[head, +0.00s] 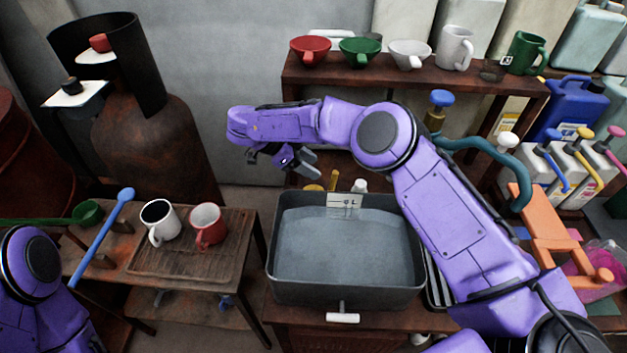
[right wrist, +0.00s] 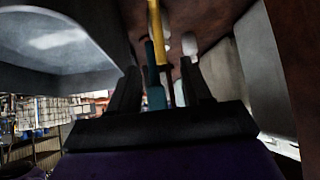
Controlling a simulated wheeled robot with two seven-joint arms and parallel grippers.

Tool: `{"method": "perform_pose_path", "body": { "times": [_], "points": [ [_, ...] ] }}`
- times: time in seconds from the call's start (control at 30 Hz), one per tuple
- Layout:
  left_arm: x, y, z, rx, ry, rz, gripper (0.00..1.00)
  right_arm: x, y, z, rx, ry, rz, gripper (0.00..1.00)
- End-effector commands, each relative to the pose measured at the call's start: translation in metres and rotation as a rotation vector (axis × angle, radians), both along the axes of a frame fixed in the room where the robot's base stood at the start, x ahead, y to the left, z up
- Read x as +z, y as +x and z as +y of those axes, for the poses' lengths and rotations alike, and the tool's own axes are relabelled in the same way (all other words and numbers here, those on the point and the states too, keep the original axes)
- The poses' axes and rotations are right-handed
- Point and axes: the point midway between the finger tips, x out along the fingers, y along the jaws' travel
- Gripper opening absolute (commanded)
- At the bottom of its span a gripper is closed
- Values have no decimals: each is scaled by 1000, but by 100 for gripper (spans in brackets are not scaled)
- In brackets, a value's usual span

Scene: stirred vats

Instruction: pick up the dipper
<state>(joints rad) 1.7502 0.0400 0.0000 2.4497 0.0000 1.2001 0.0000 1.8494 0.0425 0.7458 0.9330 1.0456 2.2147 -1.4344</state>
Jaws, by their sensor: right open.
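A small green cup with a long thin green handle (head: 88,212), which looks like a dipper, is at the left table's far left corner. My right gripper (head: 304,168) is open and empty, above and behind the grey vat (head: 273,258), far to the right of that cup. In the right wrist view, the right gripper's fingers (right wrist: 160,78) point toward an upright yellow handle (right wrist: 158,35) and teal and white-tipped rods beyond; I cannot tell what tools these are. Yellow tops (head: 334,180) show behind the vat. My left arm enters at lower left; its gripper is out of view.
The left table (head: 190,300) holds a white mug (head: 159,222), a red mug (head: 208,227) and a leaning blue rod (head: 112,222). A shelf (head: 400,83) with cups and mugs stands behind my right arm. Jugs and an orange stand (head: 545,225) are at right.

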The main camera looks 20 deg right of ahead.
Motion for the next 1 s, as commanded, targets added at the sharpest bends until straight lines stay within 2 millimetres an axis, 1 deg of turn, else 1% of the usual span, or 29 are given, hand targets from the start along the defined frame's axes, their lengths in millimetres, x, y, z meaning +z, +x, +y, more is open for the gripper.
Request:
{"method": "perform_pose_path", "body": {
  "times": [0.07,0.17,0.3,0.43,0.6,0.7,0.8,0.97,1.0],
  "points": [
    [1,0,0,0,-1,1,49,-1,0,-1,0,0,1,48],
    [5,0,0,0,-1,1,49,-8,-3,-11,-1,0,4,48],
    [12,0,0,0,0,1,49,-27,-7,-28,-1,0,5,48],
    [16,0,0,0,-1,1,49,-38,-10,-37,1,1,3,48],
    [35,0,0,0,-1,1,49,-59,-18,-54,-2,1,6,48],
    [38,0,0,0,0,0,49,-72,-19,-64,-3,1,3,48],
    [38,0,0,0,0,0,49,-78,-20,-68,-1,1,0,48],
    [37,0,0,0,-1,1,49,-79,-20,-68,-1,1,-1,48],
    [37,0,0,0,-1,1,49,-79,-20,-68,-1,1,-1,42]
  ]
}}
